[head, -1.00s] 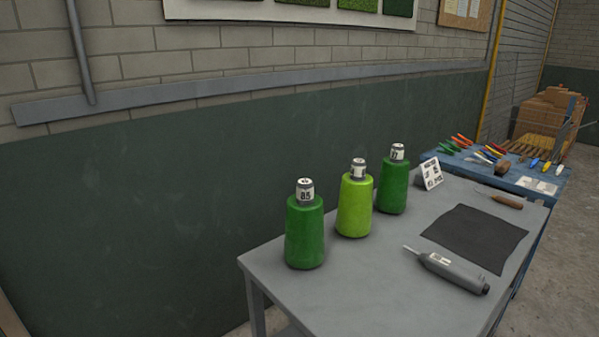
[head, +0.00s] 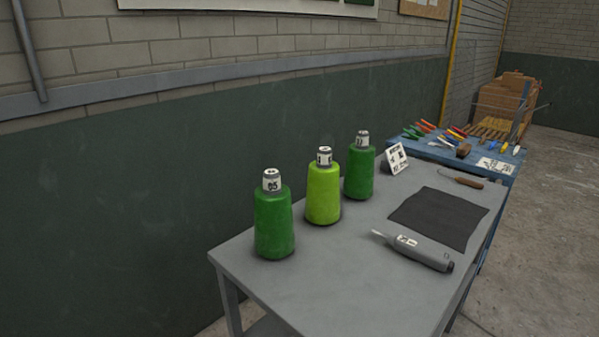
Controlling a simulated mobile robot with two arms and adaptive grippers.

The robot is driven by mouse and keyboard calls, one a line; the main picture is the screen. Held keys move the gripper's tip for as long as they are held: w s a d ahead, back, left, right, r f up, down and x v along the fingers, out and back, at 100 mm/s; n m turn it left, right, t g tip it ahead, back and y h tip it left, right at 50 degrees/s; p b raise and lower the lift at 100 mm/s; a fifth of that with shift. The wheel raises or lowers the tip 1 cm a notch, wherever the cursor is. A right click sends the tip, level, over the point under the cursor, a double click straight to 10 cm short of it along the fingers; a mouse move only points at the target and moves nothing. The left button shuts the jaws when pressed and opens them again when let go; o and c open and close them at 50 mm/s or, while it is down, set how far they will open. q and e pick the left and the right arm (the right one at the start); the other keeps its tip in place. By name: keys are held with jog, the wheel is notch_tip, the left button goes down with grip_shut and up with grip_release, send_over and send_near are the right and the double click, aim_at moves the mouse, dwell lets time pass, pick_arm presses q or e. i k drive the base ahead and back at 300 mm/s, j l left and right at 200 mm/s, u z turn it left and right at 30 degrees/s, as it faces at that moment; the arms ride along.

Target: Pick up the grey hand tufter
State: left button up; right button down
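The grey hand tufter (head: 420,252) lies on its side on the grey table (head: 330,292), near the table's right edge. It has a grey body with a white label and a thin pale tip pointing left. It lies just in front of a black cloth (head: 440,217), and I cannot tell whether they touch. Neither of my grippers shows in the head view.
Three green yarn cones stand along the table's left side: dark green (head: 274,222), lime (head: 323,192) and dark green (head: 359,172). A blue table (head: 487,160) with colourful tools stands behind. Concrete floor (head: 545,240) is free at right.

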aim_at(439, 261)
jog(key=l+u, duration=0.15)
jog(key=u, duration=0.2)
jog(key=i+l+u, duration=0.1)
jog(key=u, duration=0.3)
jog(key=l+u, duration=0.25)
jog(key=l, duration=1)
jog(key=k+l+u, duration=0.2)
jog(key=l, duration=1)
jog(key=i, duration=0.1)
